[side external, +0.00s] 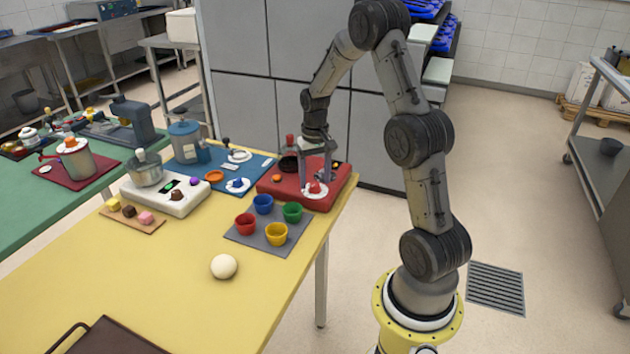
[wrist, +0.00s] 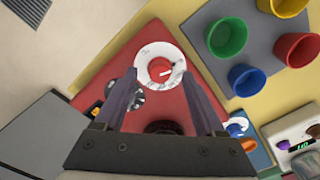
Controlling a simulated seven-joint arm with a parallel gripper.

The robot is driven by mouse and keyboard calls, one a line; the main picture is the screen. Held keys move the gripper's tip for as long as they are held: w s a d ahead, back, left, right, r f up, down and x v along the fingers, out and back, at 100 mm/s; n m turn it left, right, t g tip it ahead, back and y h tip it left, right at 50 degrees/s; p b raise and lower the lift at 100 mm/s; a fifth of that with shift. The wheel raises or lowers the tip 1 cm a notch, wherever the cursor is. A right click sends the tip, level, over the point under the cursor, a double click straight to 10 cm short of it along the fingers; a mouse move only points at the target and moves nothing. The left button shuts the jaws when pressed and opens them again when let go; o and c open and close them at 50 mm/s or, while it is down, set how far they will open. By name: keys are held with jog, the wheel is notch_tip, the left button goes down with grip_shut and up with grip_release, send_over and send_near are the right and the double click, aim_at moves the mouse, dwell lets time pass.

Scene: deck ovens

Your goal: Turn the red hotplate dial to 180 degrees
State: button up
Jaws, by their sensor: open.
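The red hotplate (side external: 283,201) sits at the right end of the yellow table. Its dial is a white disc (wrist: 149,51) with a red knob (wrist: 160,70) bearing a white pointer mark; the knob also shows in the side view (side external: 315,188). In the wrist view the mark points to the right. I cannot read the scale. My gripper (wrist: 160,76) is open, pointing down over the dial, with one finger on each side of the red knob. It also shows in the side view (side external: 317,181). I cannot tell whether the fingers touch the knob.
A grey mat (side external: 262,237) with red, blue, green and yellow cups lies in front of the hotplate. A pale ball (side external: 224,266) lies on clear tabletop.

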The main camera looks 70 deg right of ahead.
jog(key=shift+f, duration=0.65)
grip_shut()
